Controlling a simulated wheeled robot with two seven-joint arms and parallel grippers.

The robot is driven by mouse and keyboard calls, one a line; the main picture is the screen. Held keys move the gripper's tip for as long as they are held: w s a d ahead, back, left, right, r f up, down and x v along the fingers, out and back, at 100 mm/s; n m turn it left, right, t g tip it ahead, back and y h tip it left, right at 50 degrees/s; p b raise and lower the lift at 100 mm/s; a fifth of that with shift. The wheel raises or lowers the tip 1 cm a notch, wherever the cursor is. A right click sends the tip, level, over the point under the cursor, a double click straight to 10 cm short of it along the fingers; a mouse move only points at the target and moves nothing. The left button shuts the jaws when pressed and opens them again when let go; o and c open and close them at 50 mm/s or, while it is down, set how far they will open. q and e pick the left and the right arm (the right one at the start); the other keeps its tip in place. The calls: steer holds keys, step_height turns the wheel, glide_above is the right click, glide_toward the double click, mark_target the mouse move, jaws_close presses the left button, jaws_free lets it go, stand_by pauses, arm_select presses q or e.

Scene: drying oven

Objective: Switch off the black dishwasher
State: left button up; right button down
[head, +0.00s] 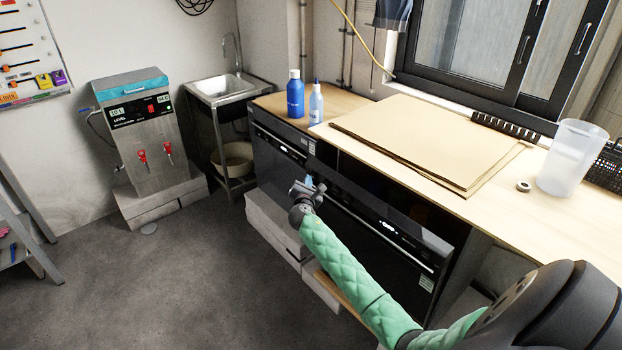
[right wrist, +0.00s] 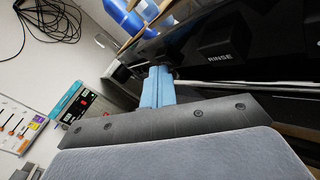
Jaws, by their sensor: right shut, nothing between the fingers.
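The black dishwasher (head: 272,163) stands under the counter beside the sink in the head view. Its dark front panel (right wrist: 270,32) fills the upper right of the right wrist view. A dark knob-like control (right wrist: 215,40) there has the word RINSE below it. My right gripper (head: 308,182) is in front of the black appliances. Its light blue fingers (right wrist: 158,84) are shut and empty, with their tips close to the panel, left of the RINSE label. I cannot tell whether they touch it. The fingers hide part of the panel. My left gripper is out of view.
A black built-in oven-like appliance (head: 370,226) stands to the right. A blue bottle (head: 295,96) and a clear bottle (head: 316,104) stand on the counter above. Pale blocks (head: 268,222) sit on the floor in front.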

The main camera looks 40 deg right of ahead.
steer(key=shift+a+f, duration=0.1)
steer(key=shift+a, duration=0.4)
steer(key=a, duration=0.3)
steer(key=a+f, duration=0.1)
steer(key=a, duration=0.1)
steer(key=shift+s+a, duration=0.25)
steer(key=shift+a, duration=0.1)
stand_by(0.6)
